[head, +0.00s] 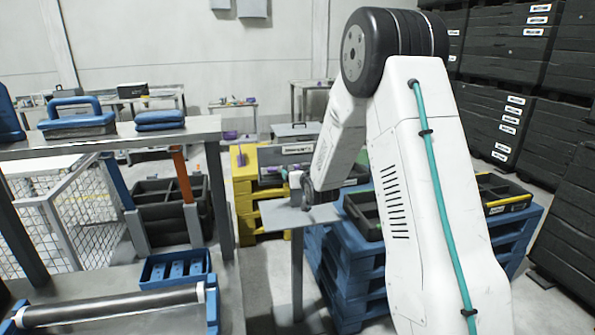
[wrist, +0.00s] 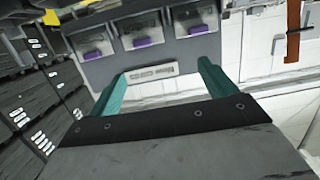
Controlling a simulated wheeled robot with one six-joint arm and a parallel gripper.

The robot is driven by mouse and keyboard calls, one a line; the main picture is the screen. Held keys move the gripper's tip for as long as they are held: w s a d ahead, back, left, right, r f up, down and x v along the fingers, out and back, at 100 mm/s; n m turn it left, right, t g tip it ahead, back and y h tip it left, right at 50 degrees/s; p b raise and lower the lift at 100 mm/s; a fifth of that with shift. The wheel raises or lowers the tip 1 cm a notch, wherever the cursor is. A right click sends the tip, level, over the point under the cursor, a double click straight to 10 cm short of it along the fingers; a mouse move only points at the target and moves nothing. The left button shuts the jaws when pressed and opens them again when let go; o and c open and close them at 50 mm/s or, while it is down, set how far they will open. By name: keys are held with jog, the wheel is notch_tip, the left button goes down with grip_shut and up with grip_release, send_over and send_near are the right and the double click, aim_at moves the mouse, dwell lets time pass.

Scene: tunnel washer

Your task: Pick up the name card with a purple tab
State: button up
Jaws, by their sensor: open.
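In the wrist view my gripper (wrist: 162,69) is open, its two teal fingers spread and nothing seen between them. Beyond the fingertips is a grey rack (wrist: 120,70) with a row of three slots and a printed label strip below them. A card with a purple tab shows in each slot: left (wrist: 92,54), middle (wrist: 144,42) and right (wrist: 198,28). The fingers appear below the row, apart from the cards; the exact gap is unclear. In the head view my arm hides most of the gripper and whatever lies behind it.
In the head view a grey table (head: 290,216) stands under my wrist. Blue pallets (head: 348,268) with black trays stand right of it, yellow pallets (head: 245,210) behind. A workbench (head: 110,138) with blue-handled items is at left. Dark stacked crates (head: 505,115) line the right.

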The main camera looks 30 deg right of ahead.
jog(key=w+d+f+t+h, duration=0.1)
jog(key=w+d+f, duration=0.3)
jog(key=w, duration=0.5)
jog(key=shift+d+f+t, duration=0.2)
jog(key=shift+d+t, duration=0.5)
jog(key=c, duration=0.8)
